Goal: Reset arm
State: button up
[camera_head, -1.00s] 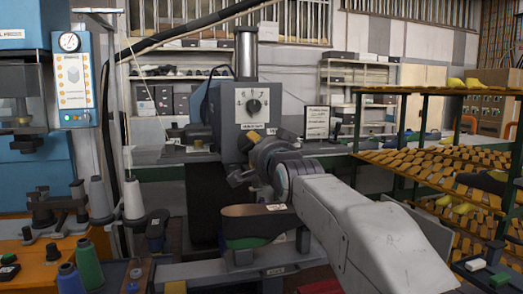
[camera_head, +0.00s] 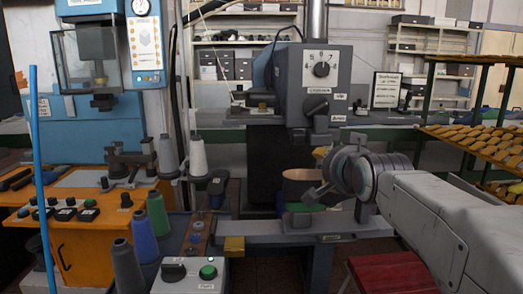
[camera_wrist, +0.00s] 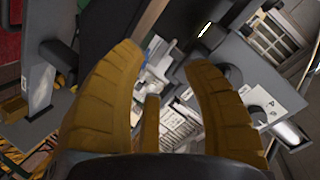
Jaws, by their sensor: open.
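My gripper (camera_wrist: 163,60) shows in the wrist view as two curved, ribbed yellow-brown fingers. They stand apart with a wide gap, and nothing is held between them. In the head view my light grey arm reaches in from the lower right, and its wrist joint is in front of the grey machine (camera_head: 325,85) with a dial. The fingers cannot be made out clearly there. A brown-topped piece with a green lower part (camera_head: 298,188) is on the machine's stand, just left of my wrist in the picture. I cannot tell whether they touch.
An orange bench (camera_head: 75,240) with a blue press (camera_head: 75,135) stands at left. Thread cones (camera_head: 198,158) and a control box (camera_head: 190,276) are in the foreground. A green-framed rack (camera_head: 470,138) with several wooden pieces is at right. A red stool (camera_head: 390,275) is under my arm.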

jog(key=s+f+n+g, duration=0.8)
jog(key=s+f+g, duration=0.4)
jog(key=s+f, duration=1.7)
jog(key=s+r+t+p, duration=0.1)
jog(key=s+r+p, duration=0.2)
jog(key=r+p, duration=1.1)
notch_tip(320, 180, up, 4)
jog(key=shift+a+f+p, duration=0.15)
jog(key=shift+p, duration=0.2)
jog(key=shift+s, duration=0.1)
